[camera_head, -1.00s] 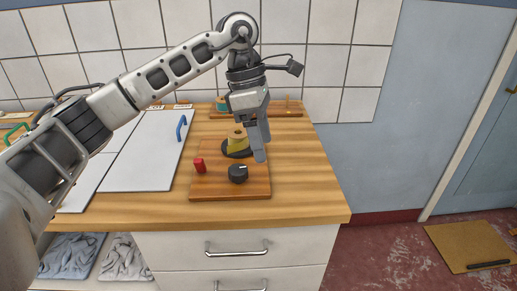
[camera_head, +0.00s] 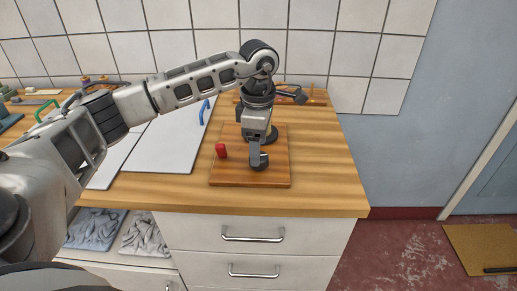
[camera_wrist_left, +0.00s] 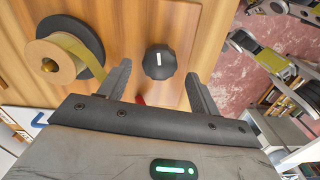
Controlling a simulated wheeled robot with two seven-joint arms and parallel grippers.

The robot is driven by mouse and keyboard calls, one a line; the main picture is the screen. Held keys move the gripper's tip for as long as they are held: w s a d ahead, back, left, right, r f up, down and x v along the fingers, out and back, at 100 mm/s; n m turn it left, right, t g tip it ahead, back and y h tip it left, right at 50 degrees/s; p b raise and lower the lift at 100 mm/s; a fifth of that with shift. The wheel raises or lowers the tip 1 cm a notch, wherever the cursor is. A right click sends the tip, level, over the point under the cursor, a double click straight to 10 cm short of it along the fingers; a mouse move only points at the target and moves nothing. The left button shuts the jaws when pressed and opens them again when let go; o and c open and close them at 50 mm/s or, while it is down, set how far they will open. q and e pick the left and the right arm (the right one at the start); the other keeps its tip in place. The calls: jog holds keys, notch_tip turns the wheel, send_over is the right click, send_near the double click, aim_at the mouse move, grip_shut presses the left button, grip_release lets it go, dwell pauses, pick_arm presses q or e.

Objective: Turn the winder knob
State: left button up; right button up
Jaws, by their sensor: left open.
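The winder knob is a black round knob with a white mark, on a wooden board (camera_head: 225,174) on the counter. In the head view the knob (camera_head: 263,160) is partly hidden behind my left gripper (camera_head: 257,160), which points down over it. In the left wrist view the knob (camera_wrist_left: 159,62) lies ahead of and between the two open fingers of my left gripper (camera_wrist_left: 158,85), with nothing held. A yellow tape roll on a black disc (camera_wrist_left: 62,57) is to the left there. A red peg (camera_head: 221,151) stands left of the knob. My right gripper does not show.
A rack with small items (camera_head: 312,97) stands at the back by the tiled wall. The counter (camera_head: 325,165) right of the board is clear. Drawers (camera_head: 252,238) are below.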

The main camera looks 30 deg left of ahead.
pick_arm(q)
jog(key=shift+f, duration=1.25)
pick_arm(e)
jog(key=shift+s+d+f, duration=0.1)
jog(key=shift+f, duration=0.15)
pick_arm(q)
jog(key=c, duration=1)
jog(key=shift+o, duration=0.2)
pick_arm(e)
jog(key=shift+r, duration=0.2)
pick_arm(q)
jog(key=shift+n, duration=0.3)
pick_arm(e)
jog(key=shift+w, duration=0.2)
